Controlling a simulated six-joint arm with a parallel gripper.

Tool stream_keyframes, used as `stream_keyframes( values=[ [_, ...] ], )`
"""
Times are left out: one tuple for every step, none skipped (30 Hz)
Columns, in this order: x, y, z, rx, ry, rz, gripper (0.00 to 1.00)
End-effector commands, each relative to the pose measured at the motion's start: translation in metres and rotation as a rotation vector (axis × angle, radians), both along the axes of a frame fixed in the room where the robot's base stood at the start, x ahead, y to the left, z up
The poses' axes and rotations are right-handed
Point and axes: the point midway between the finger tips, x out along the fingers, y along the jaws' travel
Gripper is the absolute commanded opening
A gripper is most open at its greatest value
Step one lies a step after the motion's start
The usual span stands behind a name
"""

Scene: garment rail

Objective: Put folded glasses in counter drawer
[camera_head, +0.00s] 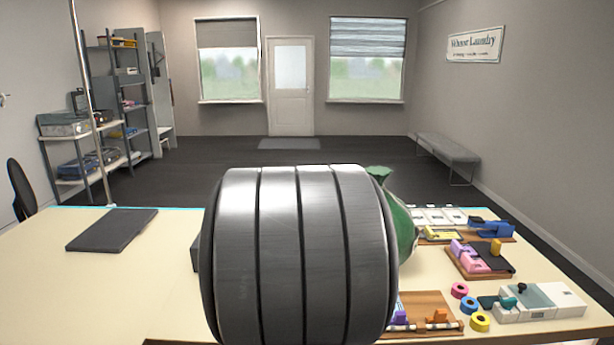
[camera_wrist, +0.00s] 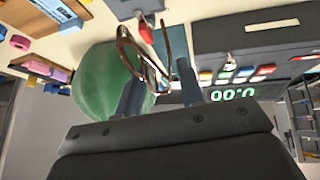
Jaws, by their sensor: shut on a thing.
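In the wrist view my gripper (camera_wrist: 159,74) is shut on the folded glasses (camera_wrist: 126,38), which have thin brown frames. The glasses stick out past the fingertips, with part of them between the fingers. In the head view my arm's grey link hides the gripper and glasses.
A dark till with coloured keys and a green display (camera_wrist: 233,95) is at right in the wrist view. Trays (camera_head: 480,262), tape rolls (camera_head: 480,322) and small items crowd the counter's right. A dark mat (camera_head: 112,230) lies left.

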Motion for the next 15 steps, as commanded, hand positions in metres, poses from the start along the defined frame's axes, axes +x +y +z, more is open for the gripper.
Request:
stream_keyframes(
  values=[
    [-0.003,-0.004,0.0,-0.001,-0.001,-0.005,0.02],
    [-0.003,-0.006,0.0,0.0,-0.001,-0.006,0.02],
    [-0.004,-0.007,0.0,-0.001,-0.001,-0.006,0.02],
    [-0.005,-0.007,0.0,-0.001,-0.001,-0.006,0.02],
    [-0.005,-0.007,0.0,-0.001,-0.001,-0.006,0.02],
    [-0.005,-0.007,0.0,-0.001,-0.001,-0.006,0.02],
    [-0.005,-0.007,0.0,-0.001,-0.001,-0.006,0.02],
    [-0.004,-0.007,0.0,-0.001,-0.001,-0.006,0.02],
    [-0.004,-0.007,0.0,-0.001,-0.001,-0.006,0.02],
    [-0.004,-0.007,0.0,-0.001,-0.001,-0.006,0.02],
    [-0.004,-0.007,0.001,-0.001,-0.002,-0.006,0.02],
    [-0.004,-0.007,0.004,-0.001,-0.002,-0.006,0.02],
    [-0.004,-0.007,0.006,-0.001,-0.003,-0.006,0.02],
    [-0.004,-0.007,0.01,-0.001,-0.003,-0.006,0.02],
    [-0.004,-0.007,0.017,-0.001,-0.005,-0.007,0.02]
  ],
)
